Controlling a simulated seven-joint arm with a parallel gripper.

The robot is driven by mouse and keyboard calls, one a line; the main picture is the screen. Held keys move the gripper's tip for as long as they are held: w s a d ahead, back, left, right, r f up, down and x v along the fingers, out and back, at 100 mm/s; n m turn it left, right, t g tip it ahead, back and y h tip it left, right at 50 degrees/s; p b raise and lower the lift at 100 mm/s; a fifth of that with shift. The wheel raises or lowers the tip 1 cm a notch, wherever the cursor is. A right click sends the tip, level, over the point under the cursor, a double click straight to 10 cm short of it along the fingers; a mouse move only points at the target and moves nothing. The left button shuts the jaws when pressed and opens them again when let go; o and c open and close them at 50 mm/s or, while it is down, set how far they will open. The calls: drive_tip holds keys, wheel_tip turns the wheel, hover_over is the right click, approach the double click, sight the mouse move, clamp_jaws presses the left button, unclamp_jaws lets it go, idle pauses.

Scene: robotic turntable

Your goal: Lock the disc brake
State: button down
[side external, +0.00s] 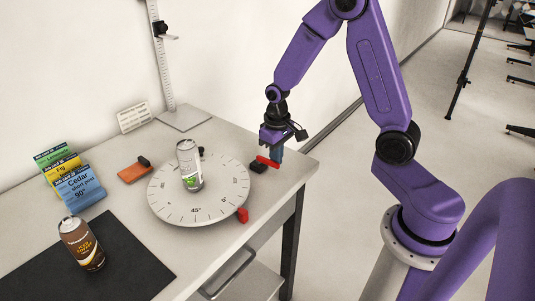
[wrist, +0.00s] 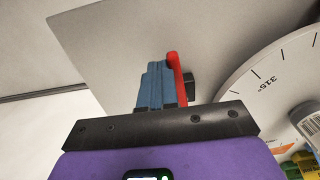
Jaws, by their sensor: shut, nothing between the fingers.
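The round white turntable disc (side external: 222,207) bears degree marks, and its edge also shows in the wrist view (wrist: 270,85). What looks like the brake, a red lever (side external: 267,161) on a black block (side external: 258,168), stands at the disc's right edge. The lever also shows in the wrist view (wrist: 177,80), with part of the block (wrist: 190,86) behind it. My gripper (side external: 277,156) is at the lever, its blue fingers (wrist: 154,85) shut and empty, right beside the lever. I cannot tell whether they touch it. The fingers' tips are partly hidden in the side view.
A white and green can (side external: 189,168) stands on the disc. A red pointer (side external: 242,215) sits at its front edge. A brown can (side external: 82,245) is on a black mat (side external: 120,265). Cards (side external: 75,187), an orange block (side external: 131,173) and a vertical stand (side external: 160,60) are at the left and back.

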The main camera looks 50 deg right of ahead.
wheel_tip(320, 180, up, 7)
idle(1.0)
drive_tip(key=s+a+r+n, duration=0.3)
drive_tip(key=s+a+n, duration=0.3)
drive_tip(key=s+a, duration=0.35)
drive_tip(key=s+r+n, duration=0.1)
drive_tip(key=s+n, duration=0.5)
drive_tip(key=s, duration=0.9)
drive_tip(key=shift+a+r+n, duration=0.2)
drive_tip(key=shift+r+n, duration=0.1)
drive_tip(key=shift+r, duration=0.1)
